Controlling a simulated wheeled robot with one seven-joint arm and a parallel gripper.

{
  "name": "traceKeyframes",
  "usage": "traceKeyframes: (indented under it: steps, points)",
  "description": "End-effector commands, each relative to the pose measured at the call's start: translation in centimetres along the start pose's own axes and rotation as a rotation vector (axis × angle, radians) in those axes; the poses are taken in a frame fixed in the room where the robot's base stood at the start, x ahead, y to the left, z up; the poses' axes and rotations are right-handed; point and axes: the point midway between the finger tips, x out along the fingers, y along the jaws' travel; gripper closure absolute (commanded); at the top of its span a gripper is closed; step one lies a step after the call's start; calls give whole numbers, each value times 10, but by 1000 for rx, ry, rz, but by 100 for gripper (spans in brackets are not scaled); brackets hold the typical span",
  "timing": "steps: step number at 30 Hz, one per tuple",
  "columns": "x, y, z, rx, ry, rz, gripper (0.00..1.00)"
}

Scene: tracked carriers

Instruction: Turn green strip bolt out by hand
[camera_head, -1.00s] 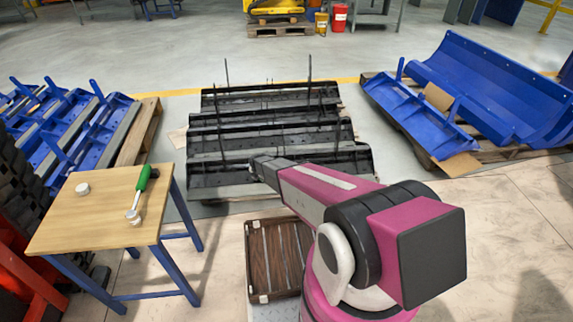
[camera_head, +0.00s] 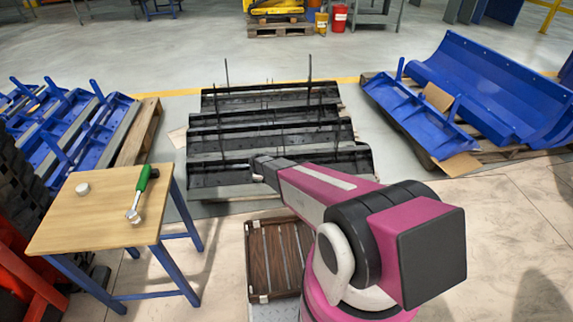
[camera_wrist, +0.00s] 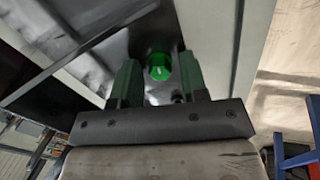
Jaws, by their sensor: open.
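A green bolt head (camera_wrist: 159,67) shows in the wrist view, set in a dark strip surface. My gripper (camera_wrist: 160,76) is open, with one dark green finger on each side of the bolt head. The fingers appear apart from it, with a small gap on both sides. In the head view, my gripper end (camera_head: 260,170) is at the near edge of the black carrier (camera_head: 220,172). The bolt cannot be made out in the head view.
A wooden-top table (camera_head: 95,215) at left holds a green-handled tool (camera_head: 144,180) and a small white round piece (camera_head: 82,188). A brown slatted crate (camera_head: 272,258) sits below my arm. Blue carriers lie on pallets at left and right (camera_head: 490,80).

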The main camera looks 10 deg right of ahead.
Motion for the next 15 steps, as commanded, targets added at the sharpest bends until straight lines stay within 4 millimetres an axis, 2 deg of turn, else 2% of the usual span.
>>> traceKeyframes:
  steps: [9,15]
  points:
    - [0,0,0,437,0,0,60]
    - [0,0,0,540,0,0,60]
